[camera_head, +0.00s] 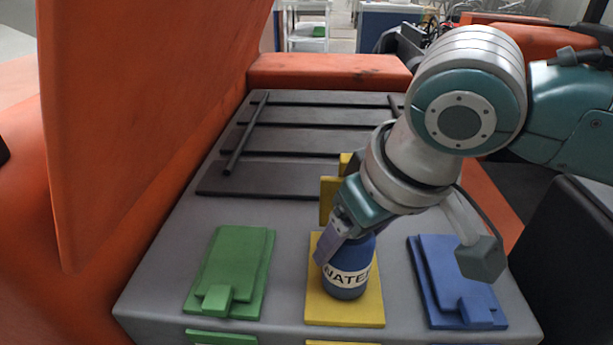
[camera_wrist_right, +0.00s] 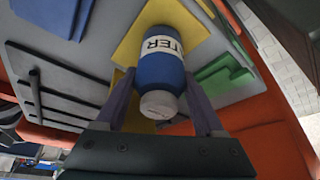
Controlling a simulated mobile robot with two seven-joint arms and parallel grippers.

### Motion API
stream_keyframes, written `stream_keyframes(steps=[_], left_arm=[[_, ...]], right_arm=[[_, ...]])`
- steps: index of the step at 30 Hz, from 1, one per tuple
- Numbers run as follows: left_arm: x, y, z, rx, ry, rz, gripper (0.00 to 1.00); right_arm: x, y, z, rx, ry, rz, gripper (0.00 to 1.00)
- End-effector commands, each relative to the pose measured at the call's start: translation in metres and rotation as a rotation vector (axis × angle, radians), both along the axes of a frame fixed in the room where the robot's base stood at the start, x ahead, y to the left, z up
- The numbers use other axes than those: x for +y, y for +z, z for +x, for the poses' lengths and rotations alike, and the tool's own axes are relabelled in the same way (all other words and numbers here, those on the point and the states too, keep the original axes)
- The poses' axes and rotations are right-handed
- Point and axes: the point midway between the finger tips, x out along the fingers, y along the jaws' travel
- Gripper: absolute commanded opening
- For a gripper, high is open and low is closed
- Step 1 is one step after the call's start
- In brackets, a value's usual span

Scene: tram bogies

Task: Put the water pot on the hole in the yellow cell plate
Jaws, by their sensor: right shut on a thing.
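The water pot (camera_head: 347,268) is a blue bottle-shaped pot with a white band lettered "WATER". It stands about upright over the yellow cell plate (camera_head: 318,308) in the middle of the grey table. My right gripper (camera_head: 342,236) is shut on its upper part from above. In the right wrist view the pot (camera_wrist_right: 161,68) sits between the two fingers of my right gripper (camera_wrist_right: 163,105), its white cap toward the camera. The yellow plate (camera_wrist_right: 126,50) is behind it. The hole is hidden, and I cannot tell whether the pot's base touches the plate. My left gripper is not in view.
A green plate (camera_head: 236,262) lies to the left and a blue plate (camera_head: 450,275) to the right. Dark slats and bars (camera_head: 265,178) lie farther back on the grey table (camera_head: 160,270). A large orange panel (camera_head: 150,110) rises on the left.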

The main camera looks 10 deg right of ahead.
Motion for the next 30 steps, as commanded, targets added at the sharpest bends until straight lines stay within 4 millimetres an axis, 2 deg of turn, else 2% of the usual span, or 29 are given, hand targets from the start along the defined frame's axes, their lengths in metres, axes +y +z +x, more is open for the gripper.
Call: stream_keyframes(steps=[7, 8, 15, 23, 26, 30], left_arm=[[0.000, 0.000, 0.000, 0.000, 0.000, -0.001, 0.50], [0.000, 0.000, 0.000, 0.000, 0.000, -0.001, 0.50], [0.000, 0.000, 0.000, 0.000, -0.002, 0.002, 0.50], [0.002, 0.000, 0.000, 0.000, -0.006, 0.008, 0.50], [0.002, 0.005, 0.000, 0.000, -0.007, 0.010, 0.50], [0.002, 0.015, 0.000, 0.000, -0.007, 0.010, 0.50]], right_arm=[[0.000, -0.002, 0.000, -0.001, 0.000, 0.001, 0.07], [0.000, -0.002, 0.000, -0.001, 0.000, 0.000, 0.74], [0.000, -0.002, 0.000, 0.000, 0.000, 0.000, 1.00], [0.000, 0.000, 0.000, -0.001, 0.000, 0.000, 1.00], [-0.001, 0.010, -0.002, -0.001, 0.000, 0.001, 1.00], [-0.004, 0.036, -0.012, -0.003, 0.002, 0.000, 1.00]])
